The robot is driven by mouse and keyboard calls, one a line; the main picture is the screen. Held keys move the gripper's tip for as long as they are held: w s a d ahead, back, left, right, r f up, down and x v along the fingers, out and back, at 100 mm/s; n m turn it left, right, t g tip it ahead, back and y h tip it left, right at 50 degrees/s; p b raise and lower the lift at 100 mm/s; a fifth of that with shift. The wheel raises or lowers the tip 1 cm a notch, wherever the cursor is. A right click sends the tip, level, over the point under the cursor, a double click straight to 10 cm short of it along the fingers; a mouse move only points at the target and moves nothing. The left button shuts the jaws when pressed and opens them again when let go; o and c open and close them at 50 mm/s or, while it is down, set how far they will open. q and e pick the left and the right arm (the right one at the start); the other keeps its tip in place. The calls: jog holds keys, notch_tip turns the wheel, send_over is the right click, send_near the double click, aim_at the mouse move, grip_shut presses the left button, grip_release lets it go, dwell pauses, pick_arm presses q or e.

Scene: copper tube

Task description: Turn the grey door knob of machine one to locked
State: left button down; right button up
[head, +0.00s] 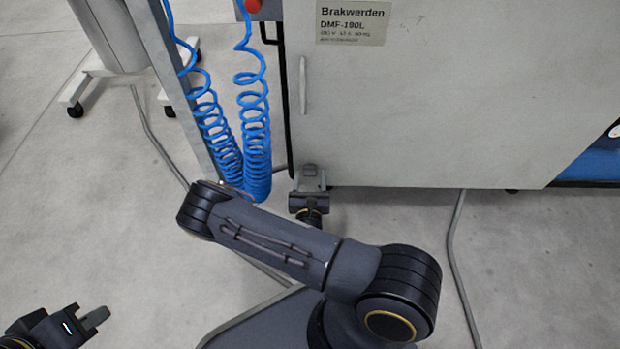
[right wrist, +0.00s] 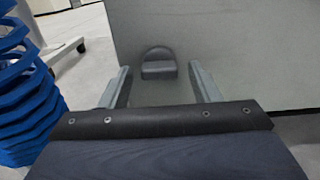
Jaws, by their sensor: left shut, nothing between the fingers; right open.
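The grey door knob (right wrist: 158,69) sits low on the pale machine door (head: 420,110). In the right wrist view it shows a rounded top and a blockier lower part lying level. In the head view the knob (head: 309,169) is small, near the door's lower left corner. My right gripper (right wrist: 159,75) is open, with one finger on each side of the knob in the picture and a gap on both sides. I cannot tell how far the fingertips reach around it. In the head view my right gripper (head: 310,185) points at the door. My left gripper (head: 95,318) is shut and empty at the lower left.
Blue coiled hoses (head: 254,120) hang just left of the door, close to my right arm; they also fill the left of the right wrist view (right wrist: 25,90). A grey post (head: 190,90) stands beside them. A vertical door handle (head: 303,85) is above. Floor cables (head: 455,260) run nearby.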

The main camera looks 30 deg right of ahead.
jog(key=p+v, duration=0.2)
jog(key=v, duration=0.6)
jog(key=shift+w, duration=0.1)
